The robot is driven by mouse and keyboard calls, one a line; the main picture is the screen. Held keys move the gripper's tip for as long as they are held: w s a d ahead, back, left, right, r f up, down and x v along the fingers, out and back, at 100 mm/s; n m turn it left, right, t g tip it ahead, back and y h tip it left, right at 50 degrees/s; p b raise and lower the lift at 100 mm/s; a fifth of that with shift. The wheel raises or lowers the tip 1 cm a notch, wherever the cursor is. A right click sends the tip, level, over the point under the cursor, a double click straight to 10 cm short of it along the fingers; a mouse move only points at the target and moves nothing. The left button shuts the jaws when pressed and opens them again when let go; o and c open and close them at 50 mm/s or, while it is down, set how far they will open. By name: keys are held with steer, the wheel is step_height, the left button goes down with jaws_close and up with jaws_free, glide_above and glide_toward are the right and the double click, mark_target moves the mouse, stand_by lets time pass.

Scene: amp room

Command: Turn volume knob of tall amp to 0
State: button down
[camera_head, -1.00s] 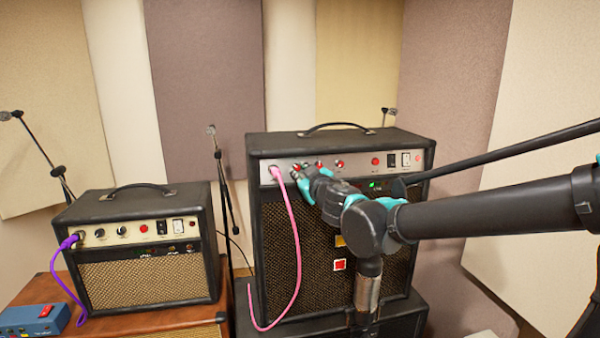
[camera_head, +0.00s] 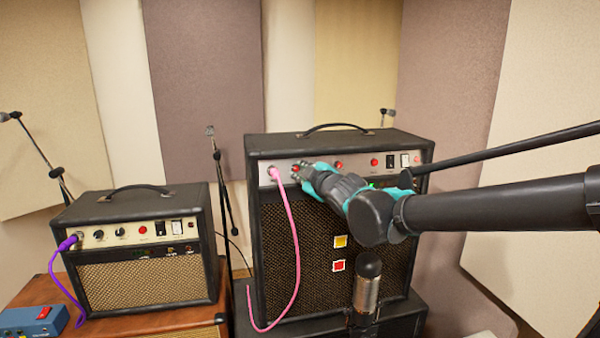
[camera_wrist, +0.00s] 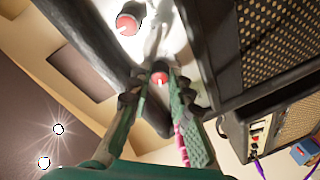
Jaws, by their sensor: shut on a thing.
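The tall amp (camera_head: 322,215) stands at centre, with a light control panel (camera_head: 357,163) along its top front. My gripper (camera_head: 302,173) is at the left part of this panel, just right of the pink cable's plug, and partly covers the knobs there. In the wrist view my gripper (camera_wrist: 158,84) has its fingertips on both sides of a red-capped knob (camera_wrist: 160,77) and is shut on it. Another red-capped knob (camera_wrist: 127,23) shows on the bright panel beyond. I cannot read the knob's label or setting.
A pink cable (camera_head: 294,245) hangs from the panel close to my gripper. A small amp (camera_head: 150,282) with a purple cable stands at the left. A microphone (camera_head: 367,287) stands in front of the tall amp, and a dark boom (camera_head: 500,150) crosses at the right.

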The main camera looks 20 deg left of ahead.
steer(key=shift+n, duration=0.4)
stand_by(0.3)
steer(key=c, duration=1.4)
jaws_free()
steer(key=shift+o, duration=0.2)
steer(key=v, duration=0.8)
